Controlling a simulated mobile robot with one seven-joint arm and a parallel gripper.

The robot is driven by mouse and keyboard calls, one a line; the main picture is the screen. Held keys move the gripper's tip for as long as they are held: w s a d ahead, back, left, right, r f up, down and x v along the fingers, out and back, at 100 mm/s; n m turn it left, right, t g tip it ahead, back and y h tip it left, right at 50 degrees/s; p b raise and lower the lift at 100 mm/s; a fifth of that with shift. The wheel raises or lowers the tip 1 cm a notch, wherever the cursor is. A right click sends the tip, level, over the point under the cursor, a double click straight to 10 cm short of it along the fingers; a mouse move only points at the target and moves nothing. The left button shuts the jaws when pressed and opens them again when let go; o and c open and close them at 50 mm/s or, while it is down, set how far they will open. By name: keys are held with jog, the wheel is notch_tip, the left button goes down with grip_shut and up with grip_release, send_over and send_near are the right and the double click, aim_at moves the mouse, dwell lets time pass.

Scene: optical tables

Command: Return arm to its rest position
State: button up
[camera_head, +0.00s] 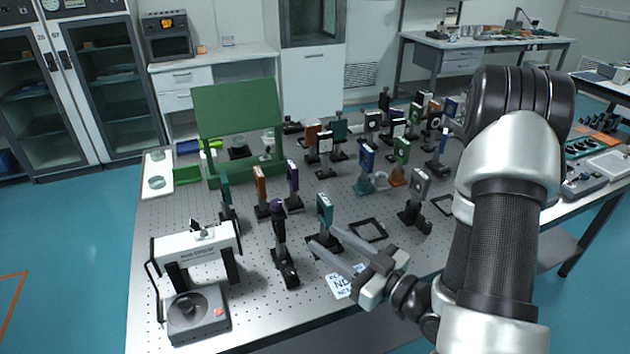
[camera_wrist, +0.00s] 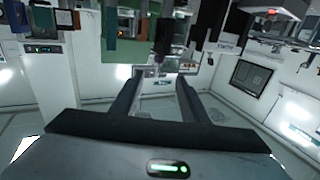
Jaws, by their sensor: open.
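My arm reaches in from the right of the head view, over the near right part of the optical table (camera_head: 260,318). My gripper (camera_head: 325,240) is open, with its two fingers apart and pointing left. A teal optic on a post (camera_head: 325,208) stands just beyond the fingertips in the head view; I cannot tell whether they touch. In the wrist view my gripper (camera_wrist: 158,85) shows nothing held between its fingers. That view appears upside down, with dark mounts hanging at its top edge.
Many post-mounted optics crowd the table's middle, including a grey one (camera_head: 417,190). A white-framed device (camera_head: 197,254) and a grey dial unit (camera_head: 197,314) stand at the near left. A green panel (camera_head: 238,112) stands at the back. Square black frames (camera_head: 367,231) lie flat near my gripper.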

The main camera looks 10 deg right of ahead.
jog(key=w+d+r+g+h+p, duration=0.2)
jog(key=w+d+r+h+p, duration=0.1)
jog(key=w+d+r+h, duration=0.5)
jog(key=s+d+r+m+g+h, duration=0.1)
jog(key=s+d+r+m+h, duration=0.2)
jog(key=s+r+h, duration=0.15)
jog(key=s+a+r+m+g+p, duration=0.1)
jog(key=s+a+r, duration=0.1)
jog(key=s, duration=0.4)
jog(key=s+a+r+m+g, duration=0.2)
jog(key=s+r, duration=0.2)
jog(key=s, duration=0.3)
jog(key=s+a+r+m+g+p, duration=0.1)
jog(key=s+a+r+m+g, duration=0.1)
jog(key=s, duration=0.4)
jog(key=shift+s+r+y+p, duration=0.3)
jog(key=shift+r+y+p, duration=0.05)
jog(key=shift+r+y, duration=0.15)
jog(key=shift+d, duration=0.15)
